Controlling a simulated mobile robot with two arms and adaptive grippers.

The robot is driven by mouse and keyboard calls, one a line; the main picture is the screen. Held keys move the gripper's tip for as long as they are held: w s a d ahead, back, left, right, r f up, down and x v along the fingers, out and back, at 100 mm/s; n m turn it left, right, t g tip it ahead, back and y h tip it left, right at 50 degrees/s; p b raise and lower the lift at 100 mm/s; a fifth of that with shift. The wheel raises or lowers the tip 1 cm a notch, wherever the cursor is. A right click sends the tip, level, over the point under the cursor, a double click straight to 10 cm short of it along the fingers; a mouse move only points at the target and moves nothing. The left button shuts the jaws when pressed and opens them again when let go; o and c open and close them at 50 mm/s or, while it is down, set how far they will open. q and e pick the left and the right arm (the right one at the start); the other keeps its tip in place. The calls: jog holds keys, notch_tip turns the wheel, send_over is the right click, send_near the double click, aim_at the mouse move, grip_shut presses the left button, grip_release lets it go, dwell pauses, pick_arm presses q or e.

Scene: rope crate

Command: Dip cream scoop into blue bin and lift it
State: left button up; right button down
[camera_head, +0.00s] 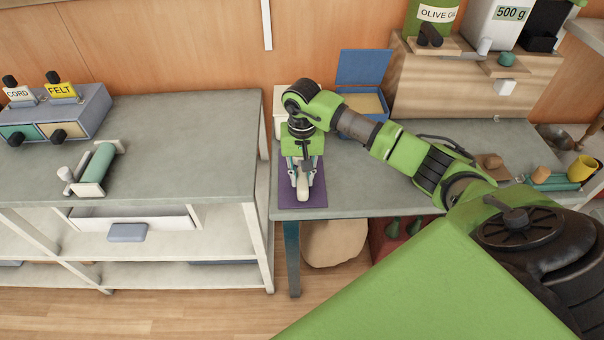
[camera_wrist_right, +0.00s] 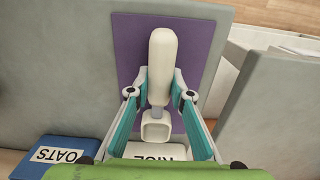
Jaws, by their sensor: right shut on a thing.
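The cream scoop (camera_head: 303,188) is over the purple mat (camera_head: 317,200) at the left end of the right-hand table. My right gripper (camera_head: 302,172) is shut on it. In the right wrist view the scoop (camera_wrist_right: 162,60) has its handle pointing away and its square cup toward my wrist, between the fingers (camera_wrist_right: 159,95). I cannot tell whether it touches the mat. The blue bin (camera_head: 362,68) stands open behind, right of the gripper, with tan contents. Its OATS label (camera_wrist_right: 62,155) shows in the right wrist view. My left gripper is not in view.
A white bin (camera_head: 281,98) labelled RICE in the right wrist view stands left of the blue bin, partly hidden by my arm. A wooden shelf unit (camera_head: 470,85) stands at the back right. A gap separates the left workbench (camera_head: 190,130) from this table.

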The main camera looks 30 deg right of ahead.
aim_at(305, 174)
jog(key=shift+f+b, duration=0.25)
jog(key=shift+b, duration=0.1)
jog(key=c, duration=1.8)
grip_release()
jog(key=shift+r, duration=0.1)
jog(key=shift+r+p, duration=0.1)
jog(key=shift+p, duration=0.45)
jog(key=r, duration=0.1)
jog(key=r+b, duration=0.1)
jog(key=r, duration=0.1)
jog(key=r+b, duration=0.1)
jog(key=shift+s+d+r, duration=0.25)
jog(key=shift+d+r, duration=0.05)
jog(key=shift+r, duration=0.05)
jog(key=r, duration=0.4)
jog(key=r+b, duration=0.1)
jog(key=r, duration=0.4)
jog(key=shift+s+a, duration=0.1)
jog(key=shift+s, duration=0.1)
